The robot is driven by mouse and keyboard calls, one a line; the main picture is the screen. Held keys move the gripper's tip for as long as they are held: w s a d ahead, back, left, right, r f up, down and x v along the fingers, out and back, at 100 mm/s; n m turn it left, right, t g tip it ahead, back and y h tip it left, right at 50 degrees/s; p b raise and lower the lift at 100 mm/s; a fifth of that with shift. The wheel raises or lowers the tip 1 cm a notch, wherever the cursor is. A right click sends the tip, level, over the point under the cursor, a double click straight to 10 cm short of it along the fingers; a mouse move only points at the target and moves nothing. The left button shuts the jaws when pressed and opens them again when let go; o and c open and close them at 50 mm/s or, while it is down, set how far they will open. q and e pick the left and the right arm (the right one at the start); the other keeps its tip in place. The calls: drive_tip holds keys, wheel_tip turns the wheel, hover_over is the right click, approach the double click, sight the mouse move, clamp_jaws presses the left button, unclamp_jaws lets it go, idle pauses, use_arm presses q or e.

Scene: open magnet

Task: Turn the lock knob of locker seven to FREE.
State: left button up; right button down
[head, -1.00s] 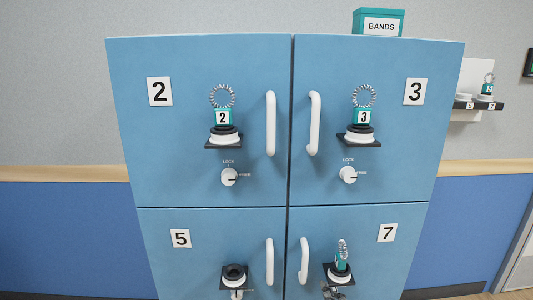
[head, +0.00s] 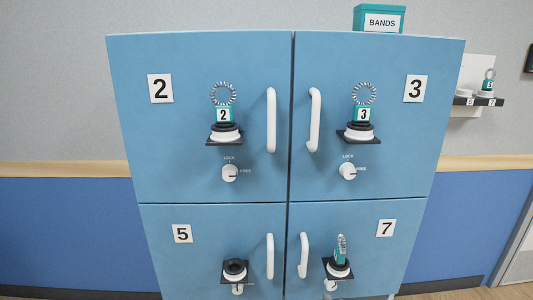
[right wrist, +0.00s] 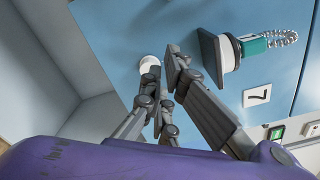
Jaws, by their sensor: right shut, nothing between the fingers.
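Locker seven is the lower right blue door, with its number plate (head: 386,229) and a white handle (head: 304,255). Its white lock knob (head: 330,285) shows small under the black bracket near the bottom edge of the head view; its pointer and lettering cannot be read. In the right wrist view the white knob (right wrist: 149,62) is just beyond my right gripper (right wrist: 163,62), partly covered by a fingertip. The right gripper is shut and empty, close to the knob; I cannot tell if it touches. My left gripper is not in view.
Above the knob, a bracket holds a teal number-tag band (head: 340,250), which also shows in the right wrist view (right wrist: 254,46). Lockers two, three and five have similar bands, mounts or knobs. A teal BANDS box (head: 379,20) stands on top. A small shelf (head: 480,101) is at right.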

sight(332, 288)
drive_tip(key=w+m, duration=0.2)
drive_tip(key=m, duration=0.2)
drive_tip(key=w+m+b, duration=0.1)
drive_tip(key=m, duration=0.3)
drive_tip(key=w+m, duration=0.2)
drive_tip(key=m, duration=0.1)
drive_tip(key=shift+w+m, duration=0.3)
drive_tip(key=shift+m, duration=0.1)
drive_tip(key=shift+w+r, duration=0.1)
drive_tip(key=shift+w, duration=0.05)
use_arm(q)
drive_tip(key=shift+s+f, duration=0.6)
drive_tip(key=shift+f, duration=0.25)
use_arm(e)
drive_tip(key=shift+r, duration=0.15)
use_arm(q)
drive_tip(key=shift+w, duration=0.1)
use_arm(e)
drive_tip(key=shift+w+r, duration=0.15)
use_arm(q)
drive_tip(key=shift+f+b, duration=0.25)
drive_tip(key=shift+b, duration=0.3)
use_arm(e)
drive_tip(key=shift+f, duration=0.35)
use_arm(q)
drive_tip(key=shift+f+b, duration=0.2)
drive_tip(key=shift+b, duration=0.1)
use_arm(e)
drive_tip(key=shift+d, duration=0.3)
